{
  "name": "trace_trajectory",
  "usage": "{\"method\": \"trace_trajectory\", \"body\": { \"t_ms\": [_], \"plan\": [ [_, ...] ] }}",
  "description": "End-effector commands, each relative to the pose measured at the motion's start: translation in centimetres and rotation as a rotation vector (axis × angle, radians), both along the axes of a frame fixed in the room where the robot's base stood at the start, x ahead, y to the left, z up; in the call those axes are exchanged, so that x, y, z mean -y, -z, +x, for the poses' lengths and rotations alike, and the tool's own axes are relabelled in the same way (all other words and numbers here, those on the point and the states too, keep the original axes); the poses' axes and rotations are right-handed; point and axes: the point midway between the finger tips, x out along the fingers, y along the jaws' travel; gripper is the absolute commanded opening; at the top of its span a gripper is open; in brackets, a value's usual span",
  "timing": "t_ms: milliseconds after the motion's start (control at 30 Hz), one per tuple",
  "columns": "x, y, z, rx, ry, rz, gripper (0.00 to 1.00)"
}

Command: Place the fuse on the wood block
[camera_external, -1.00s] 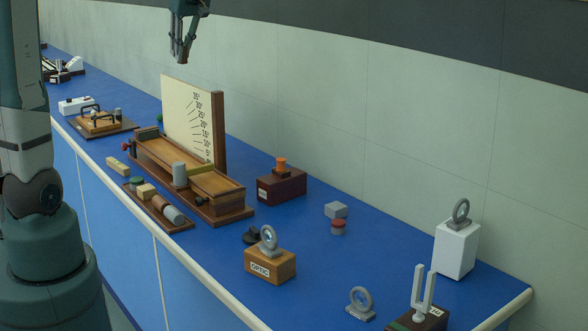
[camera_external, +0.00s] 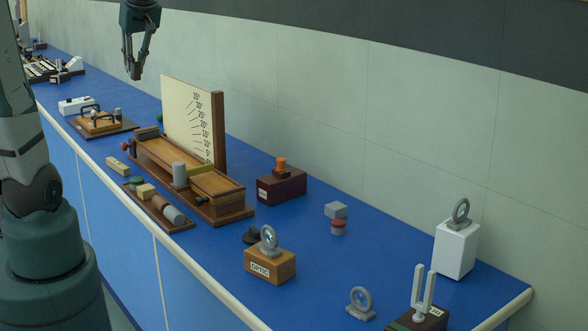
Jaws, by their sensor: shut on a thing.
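Another small pale wooden block (camera_external: 147,190) lies in a brown tray (camera_external: 181,227) with a grey cylinder. I cannot tell which is the task's wood block.
A tall scale board (camera_external: 187,115) and a wooden trough (camera_external: 218,186) stand mid-bench. A dark red box (camera_external: 282,188), an OPTIC block (camera_external: 270,266) and a white block (camera_external: 455,248) stand to the right. Some blue surface between them is clear.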

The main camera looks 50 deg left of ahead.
Motion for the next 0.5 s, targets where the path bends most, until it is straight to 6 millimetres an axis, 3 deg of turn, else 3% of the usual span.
{"method": "trace_trajectory", "body": {
  "t_ms": [267, 500],
  "plan": [
    [0.0, 4.0, 0.1, 0.000, 0.000, 0.000, 0.01],
    [0.0, 9.3, 0.1, 0.000, 0.000, 0.000, 0.01]
  ]
}}
